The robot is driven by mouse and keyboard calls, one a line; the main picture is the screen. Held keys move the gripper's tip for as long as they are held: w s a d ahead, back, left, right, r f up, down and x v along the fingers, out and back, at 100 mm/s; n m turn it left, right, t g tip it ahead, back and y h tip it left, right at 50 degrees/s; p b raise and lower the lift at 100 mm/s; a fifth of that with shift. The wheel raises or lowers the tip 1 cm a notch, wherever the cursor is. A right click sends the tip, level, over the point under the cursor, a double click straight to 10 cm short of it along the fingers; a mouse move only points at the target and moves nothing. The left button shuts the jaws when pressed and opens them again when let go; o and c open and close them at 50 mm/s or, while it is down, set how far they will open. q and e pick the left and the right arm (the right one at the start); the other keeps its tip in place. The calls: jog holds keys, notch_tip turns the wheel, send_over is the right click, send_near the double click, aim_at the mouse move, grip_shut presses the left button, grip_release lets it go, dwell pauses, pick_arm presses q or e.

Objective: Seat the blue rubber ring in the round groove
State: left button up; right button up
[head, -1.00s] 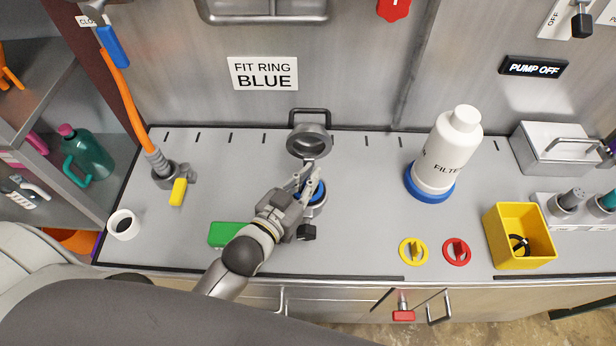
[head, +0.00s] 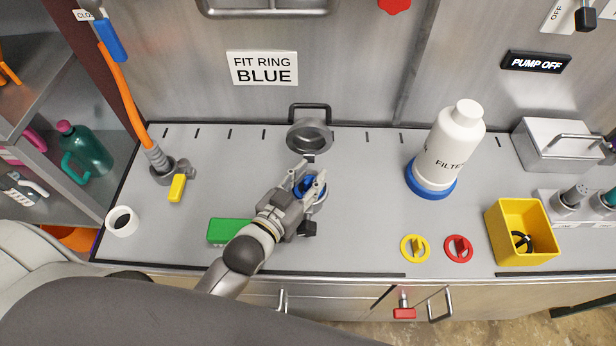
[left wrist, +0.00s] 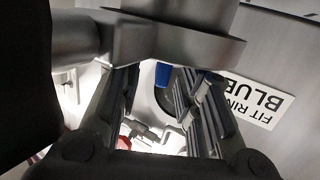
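The blue rubber ring (head: 305,184) shows in part between and beside the fingers of my left gripper, at the round metal housing (head: 319,198). The fingers hide much of it, so I cannot tell whether it lies flat in the groove. My left gripper (head: 311,182) is low over the housing with its fingers apart. In the left wrist view the fingers (left wrist: 160,105) also stand apart, and a small blue piece (left wrist: 162,75) shows between them. The housing's round lid (head: 309,137) is swung open behind. My right gripper is not in view.
A green block (head: 230,231) lies left of my forearm, and a white roll (head: 122,222) is further left. A white filter bottle (head: 452,150) with a blue base stands right. A yellow bin (head: 503,222) holds a black ring. The counter between housing and bottle is clear.

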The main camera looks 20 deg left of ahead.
pick_arm(q)
jog(key=shift+s+f, duration=0.15)
jog(key=shift+f, duration=0.15)
jog(key=shift+s, duration=0.25)
jog(key=r+v, duration=0.1)
jog(key=v, duration=1)
jog(key=shift+s+a, duration=0.1)
